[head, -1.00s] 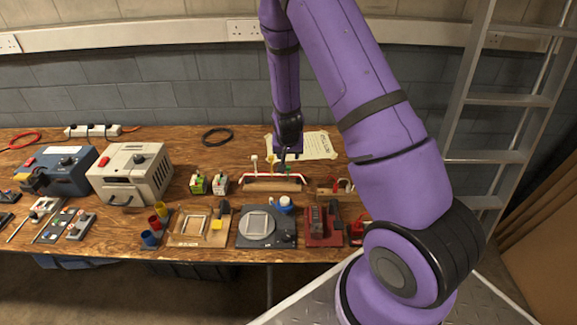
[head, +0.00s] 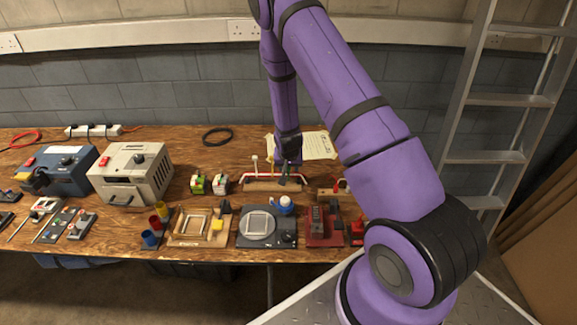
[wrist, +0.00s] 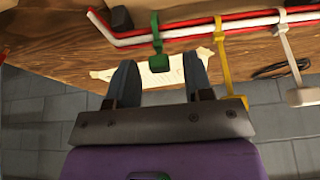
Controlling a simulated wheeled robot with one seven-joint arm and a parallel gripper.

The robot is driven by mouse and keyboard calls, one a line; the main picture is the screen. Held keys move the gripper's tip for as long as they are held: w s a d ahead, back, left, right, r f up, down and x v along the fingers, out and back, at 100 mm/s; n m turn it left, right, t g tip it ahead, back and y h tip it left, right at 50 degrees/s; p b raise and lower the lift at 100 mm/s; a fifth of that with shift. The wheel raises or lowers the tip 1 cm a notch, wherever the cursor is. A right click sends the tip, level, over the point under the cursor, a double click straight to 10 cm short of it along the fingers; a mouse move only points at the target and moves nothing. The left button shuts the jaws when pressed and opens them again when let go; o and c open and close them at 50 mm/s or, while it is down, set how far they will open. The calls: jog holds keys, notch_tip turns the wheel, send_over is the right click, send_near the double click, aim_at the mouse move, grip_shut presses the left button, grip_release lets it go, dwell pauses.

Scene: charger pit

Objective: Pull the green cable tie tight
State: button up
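The green cable tie (wrist: 156,36) is looped around a red and white cable bundle (wrist: 190,32) in the wrist view. Its tail sticks out and ends in a thick green block. My gripper (wrist: 160,62) is open, with one dark finger on each side of the block in the picture and a gap to both. I cannot tell how far the block reaches between the fingers.
A yellow tie (wrist: 220,62) hangs close beside one finger, and a white tie (wrist: 288,52) is farther along the bundle. A paper note (head: 318,146) lies behind. A dial plate (head: 258,242) and a red-based device (head: 322,240) stand in front.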

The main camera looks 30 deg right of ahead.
aim_at(288, 168)
grip_shut()
jog(key=shift+r, duration=2.3)
jog(key=shift+o, duration=0.2)
grip_release()
jog(key=v, duration=1)
jog(key=shift+r, duration=0.4)
jog(key=shift+s, duration=0.1)
